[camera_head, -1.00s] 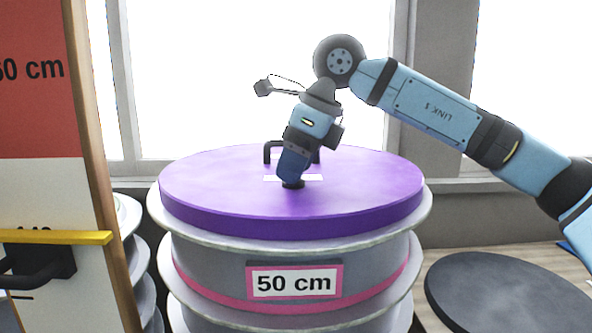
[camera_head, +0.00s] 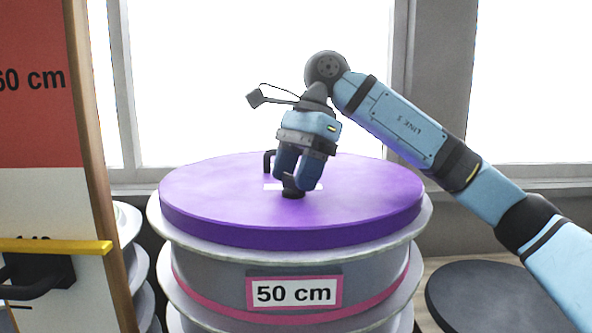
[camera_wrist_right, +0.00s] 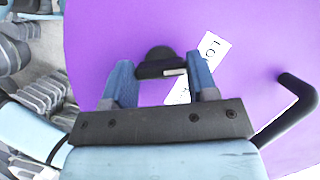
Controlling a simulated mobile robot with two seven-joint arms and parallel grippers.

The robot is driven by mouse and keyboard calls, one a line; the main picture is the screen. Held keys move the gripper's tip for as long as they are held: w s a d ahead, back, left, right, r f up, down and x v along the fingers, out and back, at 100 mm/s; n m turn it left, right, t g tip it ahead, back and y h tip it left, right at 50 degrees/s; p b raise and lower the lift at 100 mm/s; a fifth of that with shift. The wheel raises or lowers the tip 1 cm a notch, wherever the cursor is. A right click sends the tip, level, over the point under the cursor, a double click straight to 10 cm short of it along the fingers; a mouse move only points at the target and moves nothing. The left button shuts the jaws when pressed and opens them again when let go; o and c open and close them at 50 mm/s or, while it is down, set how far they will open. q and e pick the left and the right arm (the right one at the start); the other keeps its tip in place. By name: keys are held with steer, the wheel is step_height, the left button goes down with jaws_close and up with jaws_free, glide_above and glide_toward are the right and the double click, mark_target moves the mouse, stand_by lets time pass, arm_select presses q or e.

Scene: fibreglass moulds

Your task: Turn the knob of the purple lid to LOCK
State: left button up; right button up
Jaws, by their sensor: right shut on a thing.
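The purple lid (camera_head: 210,190) lies on a round stack marked 50 cm. Its small black knob (camera_head: 293,193) stands up near the middle of the lid. My right gripper (camera_head: 288,178) points down at it and is shut on the knob, a blue finger on each side. In the right wrist view the dark knob (camera_wrist_right: 160,62) shows between the fingertips, with a short pale mark on its edge. My left gripper is not in view.
A black handle (camera_head: 268,160) rises from the lid behind the knob, close to my gripper. A tall board (camera_head: 35,110) with a yellow bar (camera_head: 50,246) stands at left. A dark round disc (camera_head: 500,295) lies at lower right.

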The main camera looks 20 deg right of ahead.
steer(key=shift+n+g, duration=0.4)
steer(key=shift+n, duration=0.7)
steer(key=o, duration=0.9)
steer(key=shift+h, duration=0.3)
steer(key=shift+o, duration=0.2)
steer(key=shift+r, duration=0.1)
steer(key=shift+w+d+r, duration=0.1)
steer(key=shift+d+r, duration=0.05)
steer(key=shift+r, duration=0.15)
steer(key=p+v, duration=0.1)
steer(key=v, duration=1.2)
steer(key=shift+f, duration=0.15)
